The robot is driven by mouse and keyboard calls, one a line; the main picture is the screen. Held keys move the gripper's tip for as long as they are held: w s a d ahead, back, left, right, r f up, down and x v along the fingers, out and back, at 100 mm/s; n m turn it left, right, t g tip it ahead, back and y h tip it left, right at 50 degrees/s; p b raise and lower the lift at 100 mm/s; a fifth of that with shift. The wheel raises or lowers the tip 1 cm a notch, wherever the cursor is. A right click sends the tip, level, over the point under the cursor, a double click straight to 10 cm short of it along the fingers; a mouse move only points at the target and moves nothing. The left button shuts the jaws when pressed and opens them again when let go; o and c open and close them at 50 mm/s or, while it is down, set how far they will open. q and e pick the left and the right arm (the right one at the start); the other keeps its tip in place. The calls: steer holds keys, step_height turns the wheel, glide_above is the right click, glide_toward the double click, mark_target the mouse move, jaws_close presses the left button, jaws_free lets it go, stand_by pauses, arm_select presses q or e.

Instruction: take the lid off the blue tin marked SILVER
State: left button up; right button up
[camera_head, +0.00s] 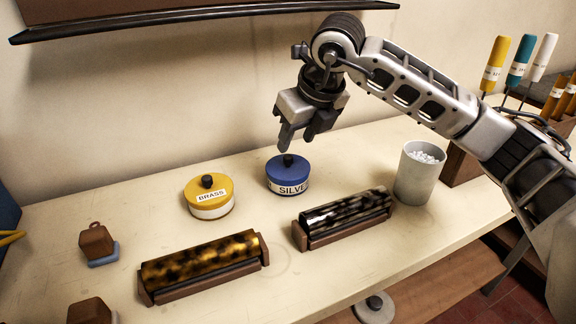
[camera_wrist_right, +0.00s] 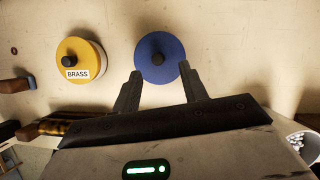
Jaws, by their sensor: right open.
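The blue tin (camera_head: 287,182) marked SILVER, its label partly readable, stands on the bench with its blue lid (camera_head: 278,163) on. The lid has a black knob (camera_head: 288,160). My right gripper (camera_head: 297,142) is open and empty, pointing down above the tin. In the right wrist view the blue lid (camera_wrist_right: 171,71) lies just beyond my open fingertips (camera_wrist_right: 160,72), with its black knob (camera_wrist_right: 157,59) between their lines and apart from them. My left gripper is not in view.
A yellow tin (camera_head: 213,207) marked BRASS stands left of the blue one. Two tubes in wooden cradles, one brass-coloured (camera_head: 200,260) and one silvery (camera_head: 345,210), lie in front. A grey cup (camera_head: 415,181) of white bits stands right. The wall (camera_head: 150,110) rises behind.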

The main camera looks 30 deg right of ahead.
mark_target(288, 156)
steer(key=x, duration=0.5)
steer(key=shift+a, duration=0.15)
jaws_close()
